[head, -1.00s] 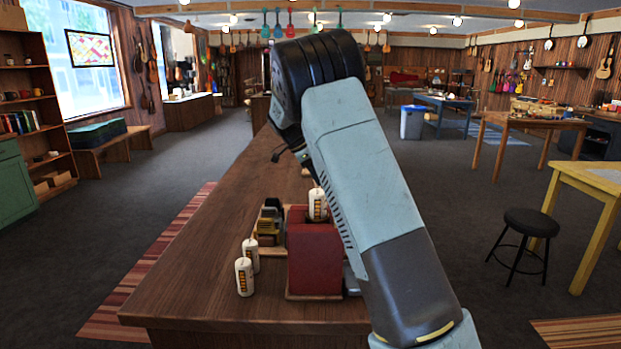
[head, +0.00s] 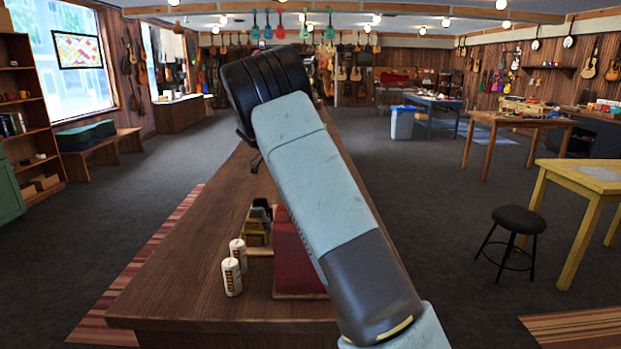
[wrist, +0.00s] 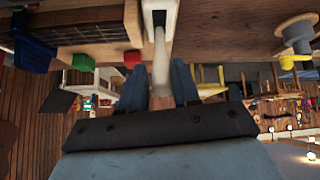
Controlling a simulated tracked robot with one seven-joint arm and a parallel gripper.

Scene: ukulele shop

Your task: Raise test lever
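In the wrist view, which is upside down, a pale lever (wrist: 161,60) comes out of a white slotted bracket (wrist: 158,14) on a wooden panel. My gripper (wrist: 158,84) has its two blue fingers apart, one on each side of the lever. Gaps seem to show between lever and fingers; I cannot tell whether either touches. In the head view my arm hides the gripper and the lever. A dark red block (head: 291,262) stands on the wooden counter (head: 190,270), partly behind my arm.
Two white printed cylinders (head: 232,277) stand left of the red block, beside a yellowish and black item (head: 258,222). The wrist view shows a red button (wrist: 133,58), a green button (wrist: 83,63) and a grey spool (wrist: 295,31). A black stool (head: 518,220) stands on the floor at right.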

